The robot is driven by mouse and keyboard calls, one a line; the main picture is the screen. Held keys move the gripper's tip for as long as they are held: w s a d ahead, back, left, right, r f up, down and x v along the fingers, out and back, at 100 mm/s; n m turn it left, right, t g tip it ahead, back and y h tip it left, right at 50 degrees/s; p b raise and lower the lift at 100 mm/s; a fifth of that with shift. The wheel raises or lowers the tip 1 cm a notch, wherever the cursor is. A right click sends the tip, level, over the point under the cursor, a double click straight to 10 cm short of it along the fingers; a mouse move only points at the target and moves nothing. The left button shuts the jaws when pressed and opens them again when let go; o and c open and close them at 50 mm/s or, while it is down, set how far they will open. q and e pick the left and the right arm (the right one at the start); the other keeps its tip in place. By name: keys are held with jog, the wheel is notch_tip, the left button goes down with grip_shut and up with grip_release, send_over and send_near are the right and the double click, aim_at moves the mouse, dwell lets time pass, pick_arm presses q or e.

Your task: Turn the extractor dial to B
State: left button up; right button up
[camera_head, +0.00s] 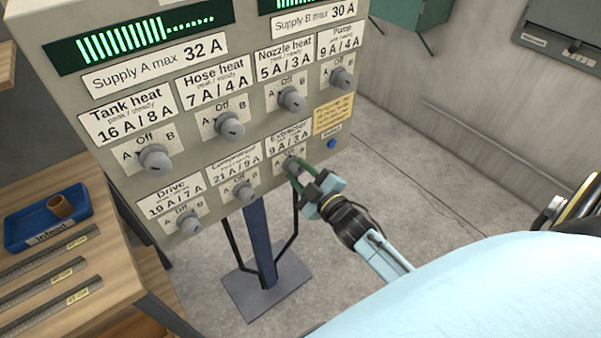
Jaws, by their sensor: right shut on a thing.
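The extractor dial (291,164) is a grey knob in the bottom row of the control panel (258,205), at its right end, under a label reading 9 A / 3 A. My right gripper (300,175) reaches it from the lower right, with its green fingers shut on the dial. The fingers cover part of the dial and its A, Off and B marks, so I cannot tell where its pointer stands. My left gripper is not in view.
Other dials sit close by, including the compressor dial (243,190) to the left and the nozzle heat dial (292,99) above. A blue button (331,144) is right of the extractor dial. A wooden table (110,262) with a blue tray (27,228) stands at left.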

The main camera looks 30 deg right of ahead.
jog(key=m+p, duration=0.3)
jog(key=m, duration=0.1)
jog(key=shift+r+m, duration=0.15)
jog(key=shift+m, duration=0.15)
jog(key=shift+m+p, duration=0.8)
jog(key=shift+m, duration=1.2)
jog(key=o, duration=1)
jog(key=s, duration=1.3)
jog(key=shift+s+d+b, duration=0.2)
jog(key=shift+d+b, duration=0.1)
jog(key=shift+d, duration=0.15)
